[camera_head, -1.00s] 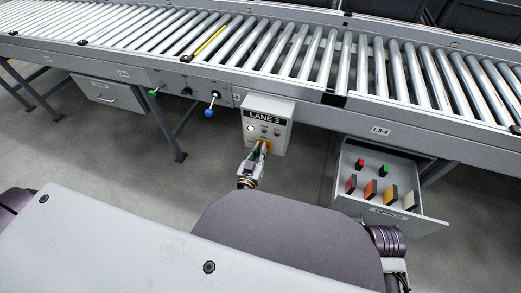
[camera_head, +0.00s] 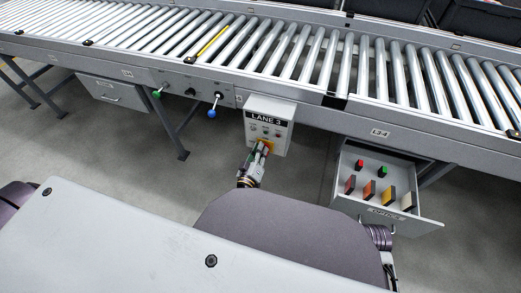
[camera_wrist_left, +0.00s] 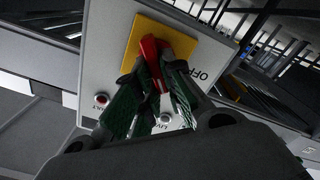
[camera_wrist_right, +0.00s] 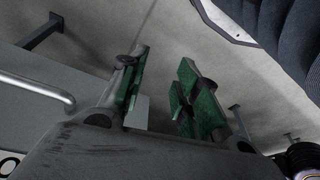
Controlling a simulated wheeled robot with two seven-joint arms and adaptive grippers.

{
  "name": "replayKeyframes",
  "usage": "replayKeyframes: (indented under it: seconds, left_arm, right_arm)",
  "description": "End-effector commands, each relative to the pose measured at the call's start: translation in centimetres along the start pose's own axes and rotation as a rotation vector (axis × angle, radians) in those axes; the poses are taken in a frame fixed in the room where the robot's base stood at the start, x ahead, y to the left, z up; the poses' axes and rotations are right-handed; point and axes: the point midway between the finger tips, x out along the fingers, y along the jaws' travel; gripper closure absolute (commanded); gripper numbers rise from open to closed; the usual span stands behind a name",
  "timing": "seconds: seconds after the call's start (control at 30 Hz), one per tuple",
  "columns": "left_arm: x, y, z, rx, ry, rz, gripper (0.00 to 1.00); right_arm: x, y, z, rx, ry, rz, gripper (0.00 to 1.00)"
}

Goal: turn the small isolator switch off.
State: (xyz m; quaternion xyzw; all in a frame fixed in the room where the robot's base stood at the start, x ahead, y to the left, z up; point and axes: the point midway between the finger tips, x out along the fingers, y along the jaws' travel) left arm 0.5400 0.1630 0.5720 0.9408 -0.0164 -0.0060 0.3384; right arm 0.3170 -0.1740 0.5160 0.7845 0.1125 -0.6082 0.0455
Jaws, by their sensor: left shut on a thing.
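The isolator switch is on the front of the grey LANE 3 box (camera_head: 268,112). It has a red handle (camera_wrist_left: 150,52) on a yellow plate (camera_wrist_left: 197,43). An OFF label shows beside the plate in the left wrist view. My left gripper (camera_head: 262,150) is at the lower front of the box. Its green-padded fingers (camera_wrist_left: 156,88) are shut on the red handle and hide part of it. I cannot tell which position the handle points to. My right gripper (camera_wrist_right: 157,90) is open and empty in its wrist view, with a gap between its green pads.
Small buttons sit above the switch on the box. Left of it, a blue-knobbed lever (camera_head: 211,113) and a green knob (camera_head: 157,94) stick out from the conveyor (camera_head: 365,130). An open drawer (camera_head: 425,224) with coloured blocks is at the right. Grey floor is clear below the box.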

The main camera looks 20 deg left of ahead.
Motion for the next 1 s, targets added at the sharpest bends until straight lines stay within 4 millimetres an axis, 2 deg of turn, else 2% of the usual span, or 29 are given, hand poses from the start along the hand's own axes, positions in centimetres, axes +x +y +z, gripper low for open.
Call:
replayKeyframes:
  seconds: [0.6,1.0]
  left_arm:
    - [0.0,-0.7,0.2,-0.433,0.001,-0.001,1.0]
    - [0.0,-1.1,0.4,-0.727,0.001,-0.001,1.0]
  right_arm:
    - [0.6,0.1,0.6,0.002,-0.015,0.001,0.68]
    - [-0.3,-0.1,0.1,0.001,0.002,-0.003,0.68]
